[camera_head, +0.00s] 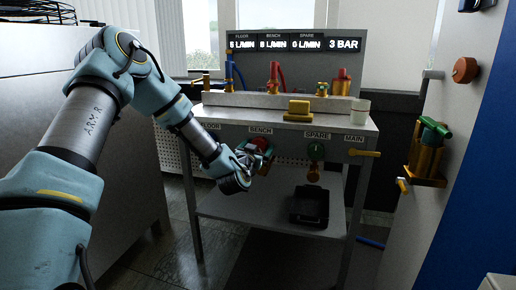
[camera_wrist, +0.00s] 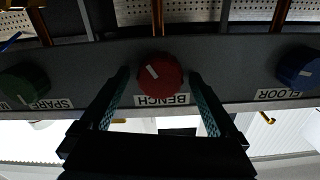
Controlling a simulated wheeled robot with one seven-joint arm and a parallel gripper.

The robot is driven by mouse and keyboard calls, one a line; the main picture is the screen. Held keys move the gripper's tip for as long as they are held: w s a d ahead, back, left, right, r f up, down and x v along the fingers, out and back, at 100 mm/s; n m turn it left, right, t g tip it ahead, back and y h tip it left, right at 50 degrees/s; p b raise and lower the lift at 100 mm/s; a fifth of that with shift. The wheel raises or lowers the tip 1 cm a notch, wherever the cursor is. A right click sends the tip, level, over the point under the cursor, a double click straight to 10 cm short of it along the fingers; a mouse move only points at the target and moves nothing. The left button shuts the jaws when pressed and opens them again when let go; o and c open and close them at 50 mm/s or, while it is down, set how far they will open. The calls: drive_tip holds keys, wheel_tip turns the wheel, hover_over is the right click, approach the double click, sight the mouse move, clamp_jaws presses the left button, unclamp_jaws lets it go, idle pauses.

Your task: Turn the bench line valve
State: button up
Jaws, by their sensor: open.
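The bench line valve is a red round knob (camera_wrist: 166,80) above the upside-down BENCH label (camera_wrist: 162,100) in the wrist view. A short white mark on it slants to the upper left. In the head view the red knob (camera_head: 263,143) shows under the BENCH label (camera_head: 260,130), partly hidden by my gripper (camera_head: 247,160). In the wrist view my gripper (camera_wrist: 159,76) is open, with one finger on each side of the knob. Gaps show between fingers and knob; I cannot tell how far the tips reach along its depth.
A green SPARE knob (camera_head: 316,151) and blue FLOOR knob (camera_wrist: 298,68) flank it. A yellow MAIN handle (camera_head: 364,153) juts out right. A display (camera_head: 295,45) shows flow readings and 3 BAR.

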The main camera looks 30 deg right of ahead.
drive_tip(key=c, duration=1.4)
